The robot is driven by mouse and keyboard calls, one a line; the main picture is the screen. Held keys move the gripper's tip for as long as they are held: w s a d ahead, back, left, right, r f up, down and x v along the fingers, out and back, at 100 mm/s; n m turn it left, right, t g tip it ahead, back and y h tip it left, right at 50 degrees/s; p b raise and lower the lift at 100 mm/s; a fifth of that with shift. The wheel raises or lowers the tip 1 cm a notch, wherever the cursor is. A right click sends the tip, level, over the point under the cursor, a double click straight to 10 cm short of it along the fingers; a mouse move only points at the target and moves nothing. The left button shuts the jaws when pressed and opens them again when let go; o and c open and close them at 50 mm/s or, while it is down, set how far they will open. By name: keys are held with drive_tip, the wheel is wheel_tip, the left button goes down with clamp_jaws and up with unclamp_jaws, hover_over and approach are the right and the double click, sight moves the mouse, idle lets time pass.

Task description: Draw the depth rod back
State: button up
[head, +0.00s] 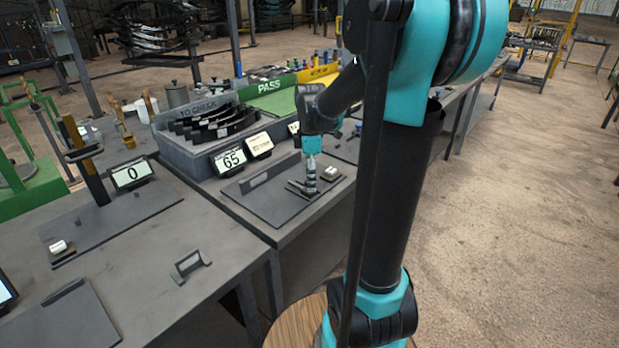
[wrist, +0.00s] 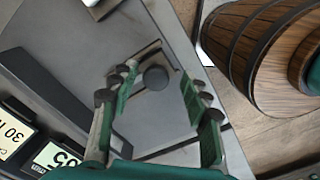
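My gripper (wrist: 160,92) points down over a grey plate. Its two green fingers are apart, and a dark round knob (wrist: 156,77) shows between them in the wrist view. This knob may be the end of the depth rod; I cannot tell for sure. A gap shows on either side of the knob, and whether the fingertips touch it is not clear. In the head view my gripper (head: 311,187) stands low over the right part of the grey plate (head: 262,205), beside thin dark bars. It hides the knob there.
A display reading 65 (head: 231,160) and a small card (head: 259,145) stand behind the plate. A display reading 0 (head: 131,174) is at the left station. A grey bin (head: 190,135) holds dark leaf springs. A wooden barrel-like thing (wrist: 262,50) is at the right in the wrist view.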

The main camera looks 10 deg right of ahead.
drive_tip(key=shift+r, duration=0.1)
wheel_tip(320, 180, up, 12)
idle(0.7)
